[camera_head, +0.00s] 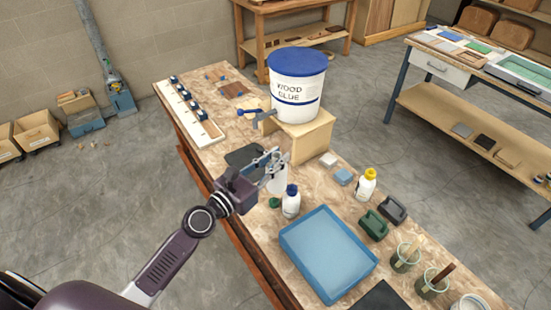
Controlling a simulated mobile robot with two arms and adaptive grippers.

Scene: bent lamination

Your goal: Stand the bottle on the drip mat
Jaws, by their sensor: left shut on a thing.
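My left gripper (272,163) is shut on a pale whitish bottle (277,182) above the near side of the workbench. The fingers hide the bottle's upper part, and I cannot tell whether its base touches the bench. The dark drip mat (240,156) lies flat on the bench, just left of the gripper and below the tap (262,117) of the wood glue bucket (297,88). The gripper and wrist cover part of the mat's near edge. The bottle appears right of the mat. My right gripper is not in view.
The bucket stands on a wooden block (308,138). Close to the held bottle are a blue-capped bottle (291,204) and a small green item (274,203). A blue tray (325,255), a yellow-capped bottle (366,187) and jars (404,258) fill the bench's right part.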

